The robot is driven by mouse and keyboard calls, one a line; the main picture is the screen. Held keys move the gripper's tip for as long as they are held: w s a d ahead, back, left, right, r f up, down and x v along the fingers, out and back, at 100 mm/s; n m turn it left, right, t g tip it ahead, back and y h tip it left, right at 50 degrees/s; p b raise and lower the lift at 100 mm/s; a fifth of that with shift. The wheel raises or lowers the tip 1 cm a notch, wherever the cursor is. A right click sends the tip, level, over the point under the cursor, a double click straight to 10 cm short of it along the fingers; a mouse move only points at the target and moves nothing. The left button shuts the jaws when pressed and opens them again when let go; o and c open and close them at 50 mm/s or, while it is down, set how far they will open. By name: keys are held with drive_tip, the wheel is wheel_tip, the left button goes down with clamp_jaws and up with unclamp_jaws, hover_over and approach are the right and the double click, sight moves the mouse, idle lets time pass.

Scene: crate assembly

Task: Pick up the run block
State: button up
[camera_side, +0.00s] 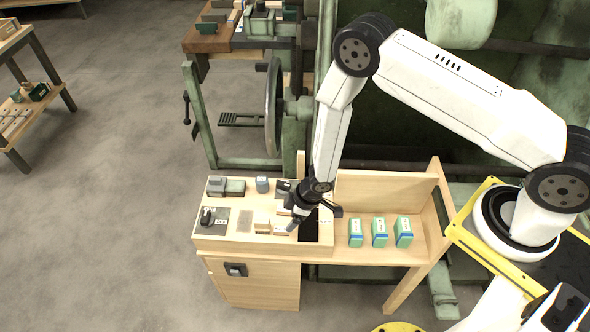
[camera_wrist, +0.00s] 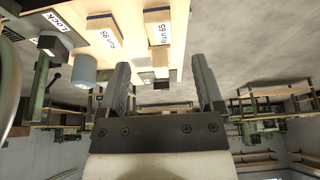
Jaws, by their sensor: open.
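Two wooden blocks with white labels show at the top of the wrist view: one run block (camera_wrist: 158,28) reads about "Run 65", and another run block (camera_wrist: 103,30) reads about "Run 95". In the side view small wooden blocks (camera_side: 262,222) sit on the bench top, left of my gripper (camera_side: 306,207); I cannot tell which label each bears. My gripper (camera_wrist: 163,88) is open, with nothing between its fingers. In the wrist view the "Run 65" block lies beyond the fingertips, apart from them. My gripper hides part of the bench in the side view.
The wooden bench (camera_side: 215,243) holds a lever plate (camera_side: 208,217) and a grey cylinder (camera_side: 262,185). Several green boxes (camera_side: 379,232) stand right of my gripper. A dark slot (camera_side: 318,230) lies beside it. A "LOCK" label (camera_wrist: 60,20) shows in the wrist view. An upright wooden board (camera_side: 385,193) stands behind.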

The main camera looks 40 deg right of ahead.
sight(282, 227)
drive_tip(key=shift+x, duration=0.8)
drive_tip(key=shift+f, duration=0.1)
drive_tip(key=shift+x, duration=2.55)
clamp_jaws()
